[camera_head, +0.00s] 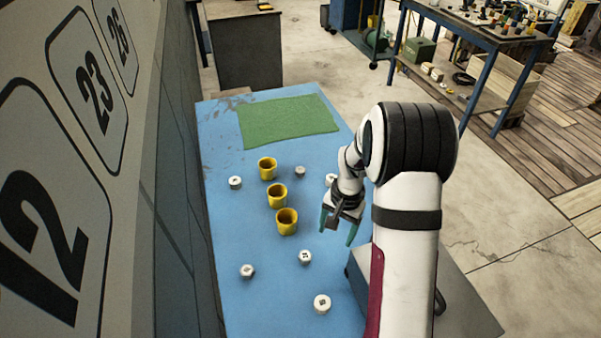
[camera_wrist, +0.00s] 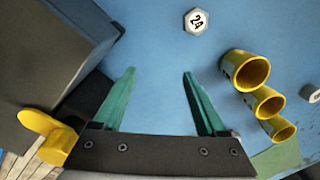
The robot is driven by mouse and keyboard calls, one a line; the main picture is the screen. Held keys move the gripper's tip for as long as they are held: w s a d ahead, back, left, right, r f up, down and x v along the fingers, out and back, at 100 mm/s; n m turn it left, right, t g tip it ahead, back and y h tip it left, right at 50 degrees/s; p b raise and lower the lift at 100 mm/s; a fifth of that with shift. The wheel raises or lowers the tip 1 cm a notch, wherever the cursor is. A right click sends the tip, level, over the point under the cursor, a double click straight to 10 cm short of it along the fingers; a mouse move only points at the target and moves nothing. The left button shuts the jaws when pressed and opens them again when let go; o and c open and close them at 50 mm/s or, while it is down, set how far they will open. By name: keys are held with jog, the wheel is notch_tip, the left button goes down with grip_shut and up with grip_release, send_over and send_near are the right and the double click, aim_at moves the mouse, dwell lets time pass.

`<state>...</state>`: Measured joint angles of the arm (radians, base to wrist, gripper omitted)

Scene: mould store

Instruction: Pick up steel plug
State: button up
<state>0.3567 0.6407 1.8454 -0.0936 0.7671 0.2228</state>
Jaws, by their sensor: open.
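Several small pale plugs lie apart on the blue table (camera_head: 250,310). A greyer one (camera_head: 300,171), possibly the steel plug, lies right of the farthest yellow cup; I cannot be sure of its material. Others are whiter: far left (camera_head: 235,182), near left (camera_head: 247,271), centre (camera_head: 305,257), front (camera_head: 322,303), and one (camera_head: 329,180) beside my arm. My gripper (camera_head: 338,230) is open and empty above the table, right of the cups. In the wrist view, a hexagonal white plug marked 24 (camera_wrist: 196,20) lies beyond the open fingers (camera_wrist: 160,73), not between them.
Three yellow cups (camera_head: 267,173) (camera_head: 277,200) (camera_head: 286,228) stand in a row mid-table. A green mat (camera_head: 288,120) covers the far end. In the wrist view, a dark grey box (camera_wrist: 60,45) stands left of the fingers. A wall borders the table's left side.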

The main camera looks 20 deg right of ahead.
aim_at(301, 171)
jog(key=w+d+n+t+h, duration=0.1)
jog(key=d, duration=0.1)
jog(key=w+d+r+t+h, duration=0.1)
jog(key=w+d, duration=0.1)
jog(key=shift+r+n+t, duration=0.15)
jog(key=shift+n+t, duration=0.15)
jog(key=shift+n, duration=0.1)
jog(key=w+a+r+n+t+y, duration=0.1)
jog(key=w+a+r+n+t, duration=0.3)
jog(key=w+r+n+t, duration=0.5)
jog(key=shift+m, duration=0.5)
notch_tip(301, 171, down, 9)
jog(key=shift+r, duration=0.15)
jog(key=x, duration=1)
jog(key=r+x, duration=0.1)
jog(key=x, duration=0.4)
jog(key=shift+w+a, duration=0.1)
jog(key=shift+w, duration=0.35)
grip_shut()
